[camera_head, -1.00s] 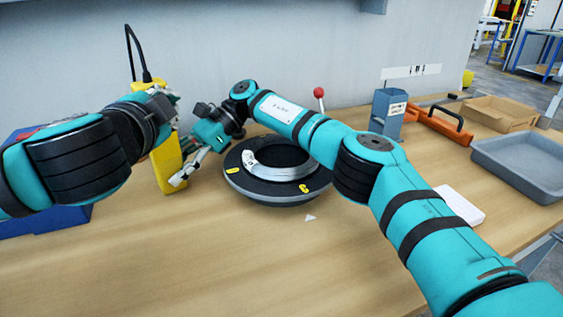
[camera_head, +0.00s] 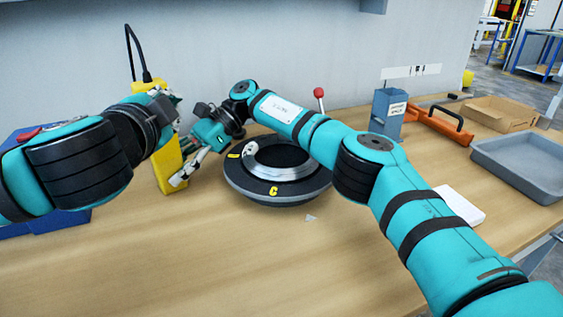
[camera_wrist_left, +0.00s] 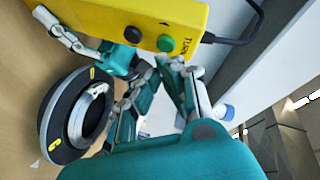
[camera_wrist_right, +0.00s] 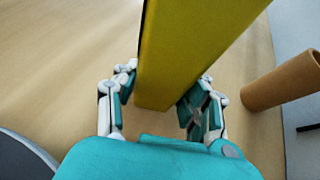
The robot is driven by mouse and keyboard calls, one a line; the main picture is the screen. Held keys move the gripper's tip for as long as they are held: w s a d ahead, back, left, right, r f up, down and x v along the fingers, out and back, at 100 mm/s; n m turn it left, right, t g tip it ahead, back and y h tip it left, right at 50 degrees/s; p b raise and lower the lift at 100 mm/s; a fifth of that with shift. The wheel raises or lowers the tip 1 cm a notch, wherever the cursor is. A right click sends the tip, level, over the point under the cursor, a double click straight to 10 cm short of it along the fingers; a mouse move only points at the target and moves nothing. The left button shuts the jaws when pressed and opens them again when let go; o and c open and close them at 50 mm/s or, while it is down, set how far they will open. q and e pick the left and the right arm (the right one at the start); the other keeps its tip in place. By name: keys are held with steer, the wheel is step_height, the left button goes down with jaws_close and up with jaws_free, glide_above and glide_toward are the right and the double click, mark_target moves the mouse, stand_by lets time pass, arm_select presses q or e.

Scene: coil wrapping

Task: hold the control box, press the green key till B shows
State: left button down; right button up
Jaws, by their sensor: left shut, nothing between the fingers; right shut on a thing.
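The yellow control box (camera_head: 168,166) stands upright at the left of the turntable, with a black cable at its top. My right gripper (camera_head: 191,164) is shut on its lower part; the right wrist view shows the box (camera_wrist_right: 190,50) between the fingers. In the left wrist view the box has a green key (camera_wrist_left: 165,43) and a black key (camera_wrist_left: 132,34). My left gripper (camera_wrist_left: 172,63) is shut and empty, its tips at the green key; contact is hard to tell. The dark turntable (camera_head: 277,200) carries a silver coil; a yellow C (camera_head: 273,190) faces front. I see no B.
A white triangle (camera_head: 310,218) lies on the table before the turntable. A red-knobbed lever (camera_head: 319,93) stands behind it. Blue bin (camera_head: 20,225) at left; blue-grey holder (camera_head: 388,115), orange tool (camera_head: 432,125), grey tray (camera_head: 520,165) at right. The front table is clear.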

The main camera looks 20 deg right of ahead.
arm_select(q)
steer(key=shift+s+d, duration=0.1)
steer(key=shift+s, duration=0.05)
steer(key=s, duration=0.2)
steer(key=s+d, duration=0.1)
steer(key=s, duration=0.2)
steer(key=shift+s+d, duration=0.2)
steer(key=shift+s, duration=0.1)
stand_by(2.1)
arm_select(e)
steer(key=o, duration=0.9)
steer(key=shift+o, duration=0.2)
step_height(320, 180, up, 10)
